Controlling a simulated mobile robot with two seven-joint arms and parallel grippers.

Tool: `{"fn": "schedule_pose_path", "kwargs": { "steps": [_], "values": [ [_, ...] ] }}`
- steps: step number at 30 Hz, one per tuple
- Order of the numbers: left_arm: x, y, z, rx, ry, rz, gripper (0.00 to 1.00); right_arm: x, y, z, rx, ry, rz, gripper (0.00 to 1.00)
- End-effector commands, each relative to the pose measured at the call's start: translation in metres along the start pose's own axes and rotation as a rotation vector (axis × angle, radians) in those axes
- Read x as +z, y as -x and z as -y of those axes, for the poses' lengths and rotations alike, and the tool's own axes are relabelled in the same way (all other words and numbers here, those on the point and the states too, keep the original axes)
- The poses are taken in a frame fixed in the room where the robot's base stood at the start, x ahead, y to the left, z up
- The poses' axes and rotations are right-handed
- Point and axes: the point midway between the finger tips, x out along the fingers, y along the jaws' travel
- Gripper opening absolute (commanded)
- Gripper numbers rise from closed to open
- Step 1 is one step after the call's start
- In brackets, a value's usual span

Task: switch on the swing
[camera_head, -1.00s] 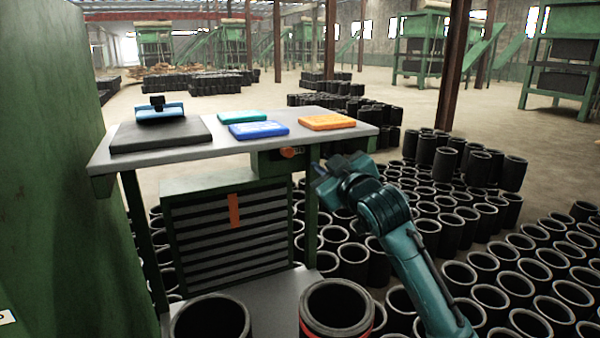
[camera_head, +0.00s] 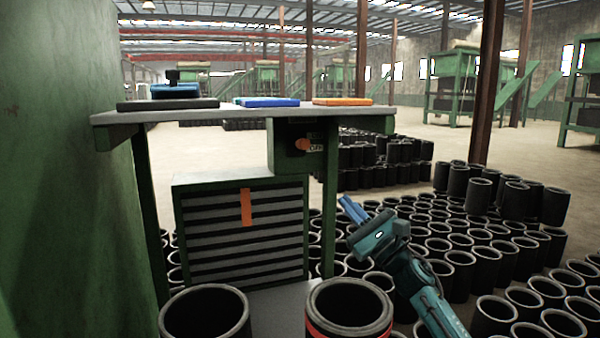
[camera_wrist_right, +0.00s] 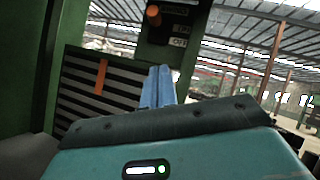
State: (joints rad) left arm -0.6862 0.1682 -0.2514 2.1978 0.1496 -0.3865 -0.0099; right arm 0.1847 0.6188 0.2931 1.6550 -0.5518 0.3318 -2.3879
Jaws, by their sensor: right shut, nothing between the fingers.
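An orange rotary switch (camera_head: 302,144) sits on a dark plate with small lettering, on a green box under the right end of the table. It also shows at the top of the right wrist view (camera_wrist_right: 153,14). My right gripper (camera_head: 348,206) is shut and empty, with blue fingers pointing up and left. It is below and to the right of the switch, apart from it. In the right wrist view the shut fingers (camera_wrist_right: 157,88) point up toward the switch panel. My left gripper is not in view. No part clearly recognisable as the swing shows.
The table (camera_head: 240,113) carries a black slab (camera_head: 165,105), a blue tray (camera_head: 268,102) and an orange tray (camera_head: 342,101). A slatted cabinet (camera_head: 215,235) with an orange strip stands below. Black sleeves (camera_head: 205,315) crowd the front and right. A green wall (camera_head: 60,170) closes the left.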

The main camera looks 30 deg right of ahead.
Motion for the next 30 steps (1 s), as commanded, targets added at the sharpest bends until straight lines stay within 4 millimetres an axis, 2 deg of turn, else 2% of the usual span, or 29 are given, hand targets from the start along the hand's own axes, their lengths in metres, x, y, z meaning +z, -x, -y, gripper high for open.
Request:
{"fn": "schedule_pose_path", "kwargs": {
  "steps": [5, 18, 23, 30],
  "values": [
    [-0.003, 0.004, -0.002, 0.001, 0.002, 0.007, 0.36, 0.003, -0.016, 0.002, 0.003, 0.024, 0.005, 0.00],
    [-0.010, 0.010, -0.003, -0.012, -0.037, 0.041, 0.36, 0.004, -0.104, 0.003, 0.001, 0.019, 0.004, 0.00],
    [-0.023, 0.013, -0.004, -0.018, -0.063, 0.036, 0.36, 0.021, -0.119, 0.001, 0.003, 0.020, 0.003, 0.00],
    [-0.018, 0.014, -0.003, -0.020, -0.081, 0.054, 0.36, 0.029, -0.128, 0.000, 0.003, 0.020, 0.002, 0.00]
  ]
}}
